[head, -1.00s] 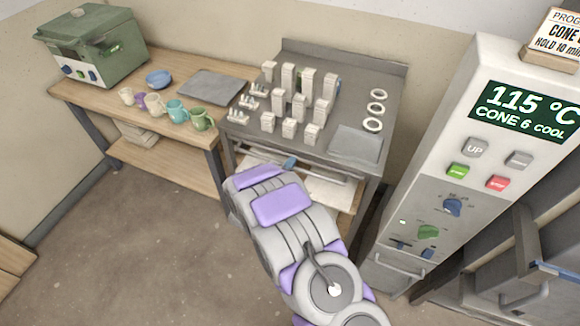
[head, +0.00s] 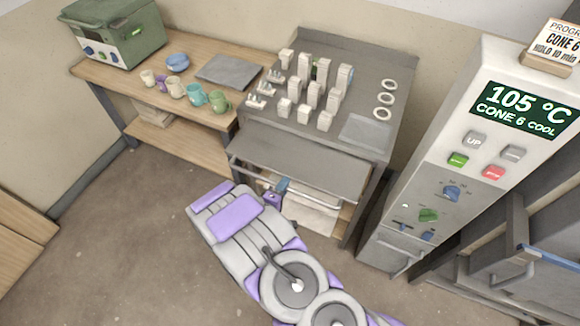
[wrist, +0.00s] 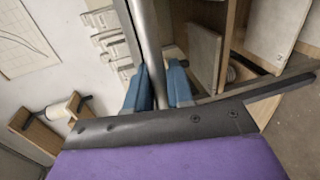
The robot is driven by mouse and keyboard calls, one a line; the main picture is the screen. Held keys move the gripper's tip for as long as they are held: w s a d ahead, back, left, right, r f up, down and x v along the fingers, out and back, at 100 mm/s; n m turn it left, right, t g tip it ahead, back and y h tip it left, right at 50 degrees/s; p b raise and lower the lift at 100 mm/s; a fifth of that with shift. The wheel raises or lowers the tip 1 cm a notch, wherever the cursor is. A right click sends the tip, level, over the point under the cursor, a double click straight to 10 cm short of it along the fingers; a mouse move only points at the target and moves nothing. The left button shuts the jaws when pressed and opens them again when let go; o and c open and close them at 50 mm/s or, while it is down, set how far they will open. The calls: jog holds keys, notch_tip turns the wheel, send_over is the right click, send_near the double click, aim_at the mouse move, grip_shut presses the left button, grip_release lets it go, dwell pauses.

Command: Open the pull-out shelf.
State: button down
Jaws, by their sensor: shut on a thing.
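The pull-out shelf (head: 300,160) is a flat grey board sticking out from under the top of the grey metal table. A bar handle (head: 322,199) runs along its front edge. My gripper (head: 282,186), with blue fingertips, is at the left part of that bar. In the wrist view my gripper (wrist: 158,88) has one blue finger on each side of the grey bar (wrist: 150,50) and is shut on it. My own arm hides the floor in front of the shelf.
The metal table (head: 362,90) holds several white blocks, rings and a flat plate. A wooden table (head: 205,60) with mugs, a bowl and a green kiln (head: 112,32) stands at left. A control cabinet (head: 455,150) stands close at right. The floor (head: 120,220) at left is clear.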

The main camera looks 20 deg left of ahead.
jog(key=f+v, duration=0.1)
jog(key=v, duration=0.5)
jog(key=shift+s+d+f+p, duration=0.2)
jog(key=shift+d+f+p, duration=0.15)
jog(key=shift+d+p, duration=0.05)
jog(key=c, duration=1.4)
grip_release()
jog(key=shift+o, duration=1.2)
jog(key=shift+w+r, duration=0.1)
jog(key=shift+r, duration=0.05)
jog(key=shift+d, duration=0.1)
jog(key=shift+r, duration=0.1)
